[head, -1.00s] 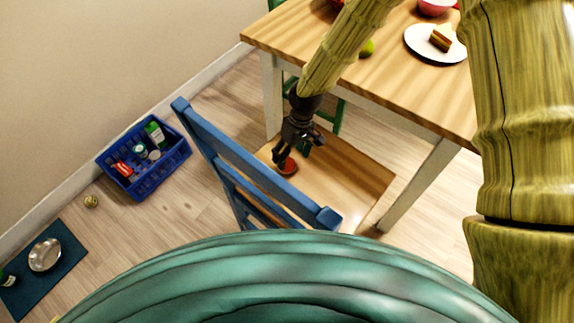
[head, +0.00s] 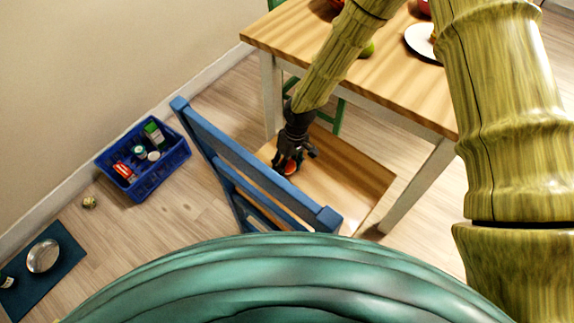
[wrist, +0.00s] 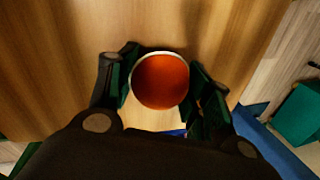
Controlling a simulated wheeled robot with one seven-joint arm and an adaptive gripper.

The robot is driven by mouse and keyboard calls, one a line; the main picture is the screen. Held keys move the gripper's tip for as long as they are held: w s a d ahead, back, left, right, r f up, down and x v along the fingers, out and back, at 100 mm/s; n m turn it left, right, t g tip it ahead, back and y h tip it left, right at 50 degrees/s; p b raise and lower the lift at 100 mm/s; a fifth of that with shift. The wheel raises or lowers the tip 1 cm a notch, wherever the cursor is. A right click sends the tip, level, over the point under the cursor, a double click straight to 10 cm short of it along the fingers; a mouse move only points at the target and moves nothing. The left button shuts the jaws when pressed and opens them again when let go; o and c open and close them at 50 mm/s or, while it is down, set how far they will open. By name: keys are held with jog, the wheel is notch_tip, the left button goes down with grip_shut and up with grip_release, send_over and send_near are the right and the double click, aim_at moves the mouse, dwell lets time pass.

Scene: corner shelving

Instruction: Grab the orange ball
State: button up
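The orange ball (wrist: 160,81) sits on the wooden seat of the blue chair (head: 258,172), with a pale rim showing around its upper edge in the wrist view. In the head view the ball (head: 291,168) is small and partly covered by my gripper. My gripper (wrist: 162,92) is open, with one dark green finger on each side of the ball. A small gap shows at the right finger; whether the left finger touches the ball I cannot tell. In the head view my gripper (head: 288,165) points down at the seat.
The blue chair back stands on the near side of my gripper. A wooden table (head: 395,85) with a white plate (head: 420,42) is behind it. A blue crate (head: 165,172) with several items, a small ball (head: 89,203) and a blue mat (head: 62,262) are on the floor at left.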

jog(key=shift+c, duration=1.4)
jog(key=shift+r, duration=0.15)
